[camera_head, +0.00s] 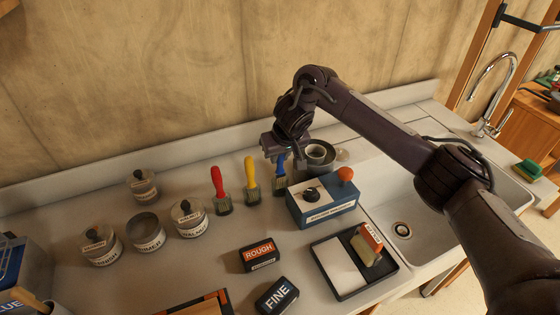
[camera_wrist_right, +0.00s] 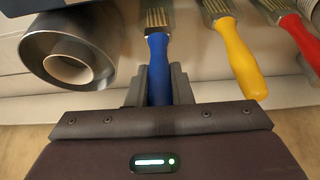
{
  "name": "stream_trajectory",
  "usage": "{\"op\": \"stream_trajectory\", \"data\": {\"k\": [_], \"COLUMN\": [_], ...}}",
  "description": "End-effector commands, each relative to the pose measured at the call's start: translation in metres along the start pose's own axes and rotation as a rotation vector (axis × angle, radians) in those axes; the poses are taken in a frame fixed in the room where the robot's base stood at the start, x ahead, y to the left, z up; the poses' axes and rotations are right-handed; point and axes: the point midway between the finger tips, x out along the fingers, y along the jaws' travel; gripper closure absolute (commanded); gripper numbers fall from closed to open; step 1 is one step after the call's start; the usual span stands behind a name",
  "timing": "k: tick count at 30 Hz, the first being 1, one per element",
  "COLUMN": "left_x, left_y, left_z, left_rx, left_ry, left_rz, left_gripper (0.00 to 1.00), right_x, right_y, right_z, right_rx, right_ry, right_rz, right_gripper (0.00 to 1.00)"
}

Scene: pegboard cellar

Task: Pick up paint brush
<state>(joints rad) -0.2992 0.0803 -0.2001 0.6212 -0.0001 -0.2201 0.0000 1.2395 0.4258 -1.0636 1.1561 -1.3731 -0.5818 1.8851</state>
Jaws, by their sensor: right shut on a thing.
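Three paint brushes stand bristles down in a row on the counter: a red-handled brush (camera_head: 217,188), a yellow-handled brush (camera_head: 251,180) and a blue-handled brush (camera_head: 280,177). My right gripper (camera_head: 278,152) is over the blue brush and shut on its handle. In the right wrist view the blue brush (camera_wrist_right: 158,62) runs between the two fingers of the right gripper (camera_wrist_right: 158,86). The yellow brush (camera_wrist_right: 236,50) and the red brush (camera_wrist_right: 300,40) are beside it, clear of the fingers. My left gripper is not in view.
A blue box (camera_head: 322,205) with an orange knob stands in front of the blue brush. A metal bowl (camera_head: 318,158) is right of the gripper. Lidded jars (camera_head: 188,219) stand left. A black tray (camera_head: 345,283), a ROUGH block (camera_head: 259,254) and a FINE block (camera_head: 277,295) are nearer. The sink (camera_head: 402,205) is right.

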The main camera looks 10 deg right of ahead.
Motion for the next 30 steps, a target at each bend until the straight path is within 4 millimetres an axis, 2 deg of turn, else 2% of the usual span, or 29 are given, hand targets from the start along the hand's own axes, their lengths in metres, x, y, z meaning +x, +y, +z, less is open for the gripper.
{"op": "stream_trajectory", "data": {"k": [6,10,18,24,30], "left_x": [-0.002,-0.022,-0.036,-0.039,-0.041], "left_y": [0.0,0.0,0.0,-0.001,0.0], "left_z": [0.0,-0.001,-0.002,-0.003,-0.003], "left_rx": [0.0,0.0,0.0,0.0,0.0], "left_ry": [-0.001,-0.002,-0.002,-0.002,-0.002], "left_rz": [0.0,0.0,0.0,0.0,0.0], "left_gripper": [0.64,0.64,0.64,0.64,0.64], "right_x": [-0.04,-0.074,-0.129,-0.154,-0.166], "right_y": [0.0,0.002,0.0,0.0,0.0], "right_z": [-0.017,-0.032,-0.054,-0.064,-0.069], "right_rx": [-0.002,-0.002,-0.003,-0.001,0.0], "right_ry": [0.005,0.006,0.005,0.002,0.0], "right_rz": [0.001,0.005,0.004,0.003,0.001], "right_gripper": [1.0,1.0,1.0,1.0,1.0]}}
